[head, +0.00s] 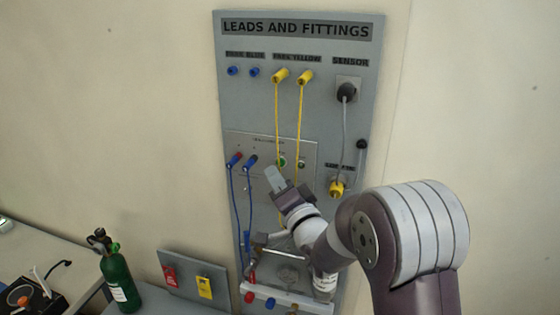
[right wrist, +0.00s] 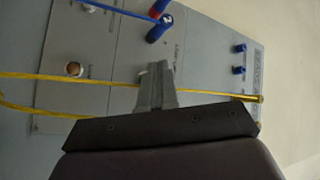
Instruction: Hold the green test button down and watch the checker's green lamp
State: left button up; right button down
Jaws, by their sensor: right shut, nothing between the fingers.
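The green test button (head: 283,161) sits on the checker panel (head: 312,148) in the middle of the grey board, between the two yellow leads. A small round dull lamp (head: 301,163) is just right of it; I cannot tell whether it is lit. My right gripper (head: 273,175) is shut and empty, its fingertips just below and left of the button. My left gripper is not in view.
Yellow leads (head: 277,110) hang close to my right fingers. Blue leads (head: 232,190) hang to the left, from red and blue plugs. A black sensor plug (head: 346,91) is at upper right. A green cylinder (head: 119,281) stands at lower left.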

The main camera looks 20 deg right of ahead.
jog(key=shift+w+d, duration=0.45)
jog(key=shift+w, duration=0.15)
jog(key=shift+a, duration=0.1)
jog(key=shift+f, duration=0.1)
dwell(1.5)
jog(key=shift+w+d, duration=0.3)
jog(key=shift+w+d+b, duration=0.2)
jog(key=shift+w+b, duration=0.1)
jog(key=shift+b, duration=0.1)
dwell(0.8)
dwell(0.7)
jog(key=shift+s+a+b, duration=0.45)
jog(key=shift+s, duration=0.2)
